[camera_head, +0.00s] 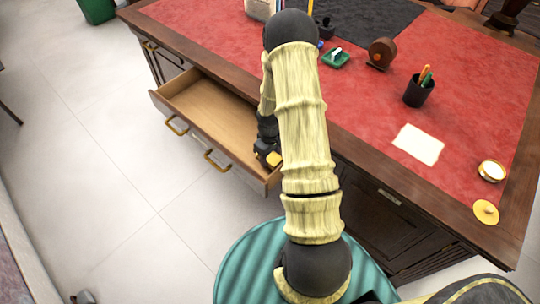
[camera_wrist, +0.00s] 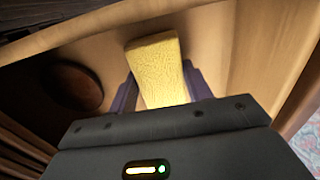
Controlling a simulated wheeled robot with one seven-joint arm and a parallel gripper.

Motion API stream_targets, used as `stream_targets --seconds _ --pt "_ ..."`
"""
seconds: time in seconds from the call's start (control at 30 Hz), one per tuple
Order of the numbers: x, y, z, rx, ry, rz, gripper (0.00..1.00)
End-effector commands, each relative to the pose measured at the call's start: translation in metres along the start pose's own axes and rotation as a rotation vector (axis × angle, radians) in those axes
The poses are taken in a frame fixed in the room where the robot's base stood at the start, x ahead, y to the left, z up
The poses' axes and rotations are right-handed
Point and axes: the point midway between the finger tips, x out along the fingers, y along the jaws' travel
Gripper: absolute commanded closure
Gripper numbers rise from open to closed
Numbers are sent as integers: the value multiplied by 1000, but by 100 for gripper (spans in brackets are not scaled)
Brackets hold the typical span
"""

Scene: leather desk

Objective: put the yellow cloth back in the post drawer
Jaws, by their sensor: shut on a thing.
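The yellow cloth (camera_wrist: 157,70) is a folded, textured block between the two fingers of my gripper (camera_wrist: 160,88) in the wrist view. The gripper is shut on it. In the head view my gripper (camera_head: 268,152) is at the right end of the open drawer (camera_head: 205,101), and only a small yellow patch of the cloth (camera_head: 274,158) shows there. The drawer is pulled out from the desk, with a bare wooden bottom and two brass handles. In the wrist view the drawer's wooden inside (camera_wrist: 215,35) surrounds the cloth. I cannot tell whether the cloth touches the bottom.
The red leather desk top (camera_head: 375,130) holds a black pen cup (camera_head: 418,92), a white paper (camera_head: 418,144), a brown tape-like holder (camera_head: 381,53), a green tray (camera_head: 334,58) and a round yellow lid (camera_head: 486,212). My arm hides part of the desk. The tiled floor at left is clear.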

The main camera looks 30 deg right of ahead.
Motion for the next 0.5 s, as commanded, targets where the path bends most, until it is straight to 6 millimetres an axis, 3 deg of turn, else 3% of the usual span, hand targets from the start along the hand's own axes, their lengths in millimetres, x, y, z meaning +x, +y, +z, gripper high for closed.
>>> stream_targets --seconds 0.4,0.43,0.5 --pt "6 0 0 0 0 1 69" --pt "5 0 0 0 0 1 45" --pt "5 0 0 0 0 1 31"
